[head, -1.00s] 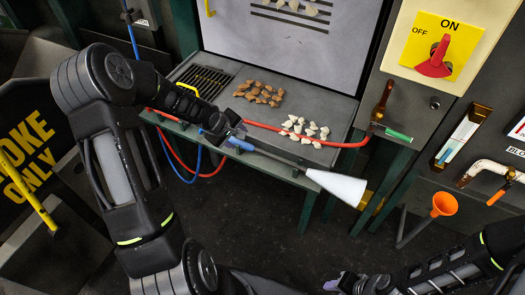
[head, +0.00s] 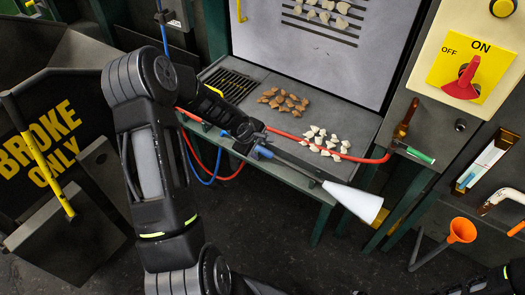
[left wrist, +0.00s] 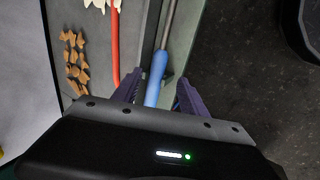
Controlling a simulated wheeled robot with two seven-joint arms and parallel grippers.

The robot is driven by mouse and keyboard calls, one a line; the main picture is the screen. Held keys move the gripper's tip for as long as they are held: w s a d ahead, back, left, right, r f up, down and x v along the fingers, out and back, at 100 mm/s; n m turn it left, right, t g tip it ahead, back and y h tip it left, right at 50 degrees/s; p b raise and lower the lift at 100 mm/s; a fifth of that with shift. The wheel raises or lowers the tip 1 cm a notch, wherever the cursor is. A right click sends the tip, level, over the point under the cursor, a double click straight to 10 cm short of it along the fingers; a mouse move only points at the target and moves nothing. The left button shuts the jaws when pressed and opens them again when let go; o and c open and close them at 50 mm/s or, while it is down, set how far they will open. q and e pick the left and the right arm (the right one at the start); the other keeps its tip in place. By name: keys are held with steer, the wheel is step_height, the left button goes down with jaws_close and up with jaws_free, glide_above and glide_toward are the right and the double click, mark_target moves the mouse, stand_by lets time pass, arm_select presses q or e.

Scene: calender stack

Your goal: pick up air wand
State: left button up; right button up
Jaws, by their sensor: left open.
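The air wand has a blue handle (head: 263,152), a thin grey tube (head: 292,164) and a white cone tip (head: 353,201). It lies along the front edge of the grey bench, its cone sticking out past the edge. My left gripper (head: 250,137) is at the handle end in the head view. In the left wrist view, the open fingers (left wrist: 158,92) stand on either side of the blue handle (left wrist: 155,82), with a visible gap on the right. Contact cannot be told. My right gripper is not visible; only a bit of that arm shows at the lower right.
The bench (head: 345,115) holds brown pieces (head: 284,101) and white pieces (head: 325,140). A red hose (head: 355,157) runs along its front. A yellow switch panel (head: 470,65) and an orange funnel (head: 462,230) are at right. A "BROKE ONLY" bin (head: 45,130) stands at left.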

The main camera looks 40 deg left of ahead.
mark_target(265, 151)
arm_select(q)
steer(key=shift+f, duration=0.2)
steer(key=shift+w+p+x, duration=0.25)
steer(key=shift+p+x, duration=0.1)
steer(key=shift+x, duration=2.3)
steer(key=shift+d+r, duration=0.1)
steer(key=shift+r, duration=0.05)
jaws_close()
